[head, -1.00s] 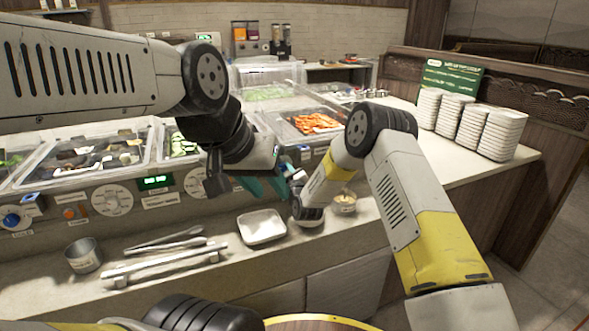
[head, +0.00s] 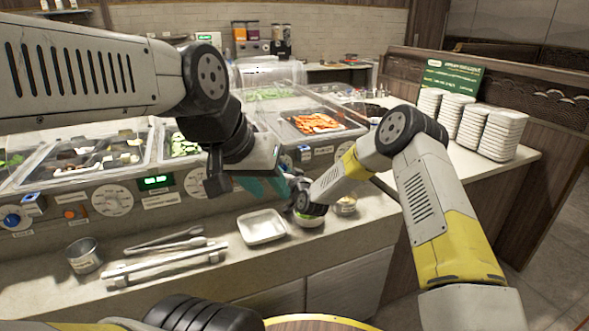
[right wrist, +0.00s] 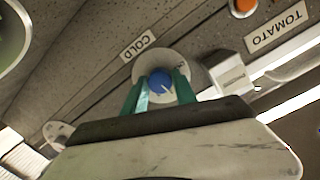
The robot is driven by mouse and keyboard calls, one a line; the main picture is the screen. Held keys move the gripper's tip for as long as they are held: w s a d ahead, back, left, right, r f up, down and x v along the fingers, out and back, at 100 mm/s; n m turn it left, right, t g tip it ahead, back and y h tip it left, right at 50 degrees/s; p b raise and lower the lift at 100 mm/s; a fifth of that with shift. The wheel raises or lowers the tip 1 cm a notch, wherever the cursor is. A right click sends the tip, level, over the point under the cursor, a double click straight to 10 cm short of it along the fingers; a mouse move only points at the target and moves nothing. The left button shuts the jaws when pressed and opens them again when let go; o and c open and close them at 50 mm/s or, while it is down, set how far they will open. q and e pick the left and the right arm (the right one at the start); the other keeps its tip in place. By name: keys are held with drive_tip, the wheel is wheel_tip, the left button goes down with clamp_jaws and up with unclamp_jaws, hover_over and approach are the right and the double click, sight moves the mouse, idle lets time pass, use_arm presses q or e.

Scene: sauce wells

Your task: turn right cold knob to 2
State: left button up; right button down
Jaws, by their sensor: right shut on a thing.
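The right cold knob (right wrist: 160,81) is a blue cap on a pale round dial, beside a label reading COLD (right wrist: 138,44) in the right wrist view. My right gripper (right wrist: 159,90) is shut on it, with one teal finger on each side. A small white mark shows on the blue cap; the dial's numbers are too small to read. In the head view the knob and right fingertips are hidden behind my arms. My left gripper (head: 266,188) hangs in front of the counter face, its teal fingers apart and nothing seen between them.
A white square dish (head: 262,227), a small bowl (head: 309,220), tongs (head: 165,240) and a metal cup (head: 83,256) are on the front ledge. An orange button (right wrist: 243,7) and a TOMATO label (right wrist: 277,27) are near the knob. Stacked plates (head: 497,135) stand at right.

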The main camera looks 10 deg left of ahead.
drive_tip(key=shift+f+m, duration=0.1)
drive_tip(key=shift+m, duration=0.6)
drive_tip(key=c, duration=1)
unclamp_jaws()
drive_tip(key=v, duration=0.7)
drive_tip(key=shift+s+d, duration=0.3)
